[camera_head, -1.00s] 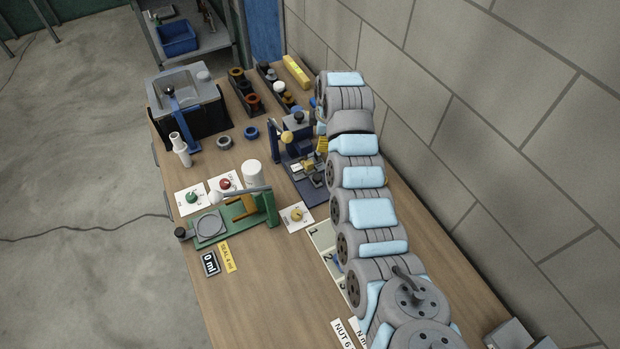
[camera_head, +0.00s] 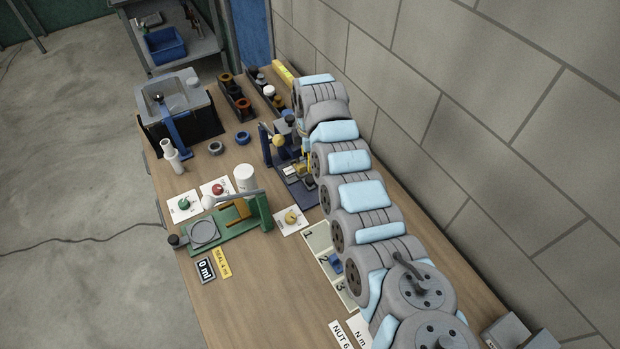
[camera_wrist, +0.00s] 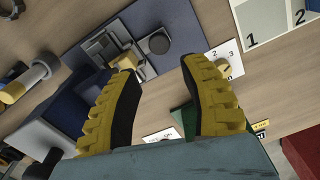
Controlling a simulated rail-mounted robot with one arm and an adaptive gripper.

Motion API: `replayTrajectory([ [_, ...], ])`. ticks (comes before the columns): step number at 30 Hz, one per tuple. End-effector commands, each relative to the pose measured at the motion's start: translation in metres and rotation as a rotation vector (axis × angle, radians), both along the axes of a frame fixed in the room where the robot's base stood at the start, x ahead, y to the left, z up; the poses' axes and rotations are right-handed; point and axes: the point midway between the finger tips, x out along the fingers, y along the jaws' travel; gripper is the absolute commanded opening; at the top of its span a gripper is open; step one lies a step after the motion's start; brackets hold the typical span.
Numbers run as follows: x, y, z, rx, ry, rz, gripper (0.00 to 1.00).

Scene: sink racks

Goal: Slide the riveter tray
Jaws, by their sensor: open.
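The riveter is a dark blue bench tool with a yellow lever knob (camera_head: 278,140), standing mid-table in the head view. Its flat blue base (camera_head: 304,195) carries a small metal tray (camera_head: 297,172) with a yellowish block on it. In the wrist view the base (camera_wrist: 178,18) lies at the top, and the grey tray (camera_wrist: 98,46) and block (camera_wrist: 126,60) lie close to the left fingertip. My gripper (camera_wrist: 158,68) is open and empty above the riveter, with its yellow ribbed fingers apart. I cannot tell whether the left finger touches the tray. My arm partly hides the riveter's right side in the head view.
A green press (camera_head: 232,224) stands left of the riveter, with a white cup (camera_head: 245,178) behind it. A numbered white tray (camera_head: 319,238) lies in front, beside my arm. A block wall (camera_head: 480,130) bounds the right.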

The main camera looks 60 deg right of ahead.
Motion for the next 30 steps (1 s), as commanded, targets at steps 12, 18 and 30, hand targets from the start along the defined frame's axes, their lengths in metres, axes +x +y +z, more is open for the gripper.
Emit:
replayTrajectory([
  [12,0.0,0.001,-0.058,0.002,0.003,0.001,0.44],
  [18,0.001,0.0,-0.082,-0.001,0.002,0.001,0.44],
  [30,0.001,0.0,-0.096,-0.003,-0.003,0.0,0.44],
])
